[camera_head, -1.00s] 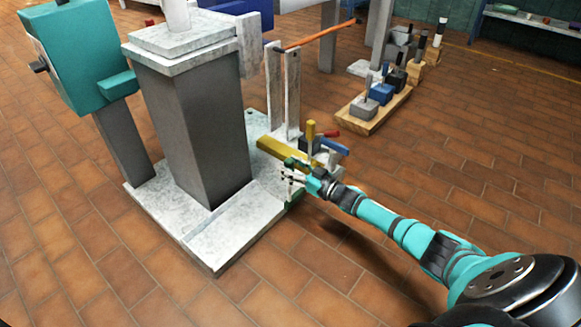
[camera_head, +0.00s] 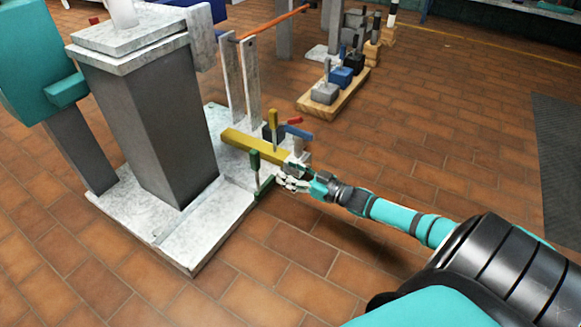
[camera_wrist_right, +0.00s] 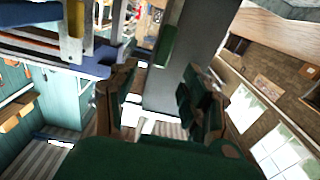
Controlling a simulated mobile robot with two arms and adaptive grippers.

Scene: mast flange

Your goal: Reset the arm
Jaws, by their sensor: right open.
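My right arm comes in from the right in the head view. Its gripper (camera_head: 290,184) is open beside the right edge of the white mast base plate (camera_head: 172,234), close to a green upright clamp (camera_head: 255,172). I cannot tell whether they touch. A yellow bar (camera_head: 246,145) lies on the plate behind the gripper, with a clamp with a yellow handle (camera_head: 273,130) near its end. In the right wrist view the two fingers (camera_wrist_right: 158,100) stand apart with nothing between them. My left gripper is not in view.
A grey column (camera_head: 150,125) rises from the base plate. Two thin uprights (camera_head: 243,80) stand behind the yellow bar. A wooden board (camera_head: 333,101) with several clamps lies farther back. The tiled floor (camera_head: 440,165) at right is clear, with a dark mat (camera_head: 562,165) beyond.

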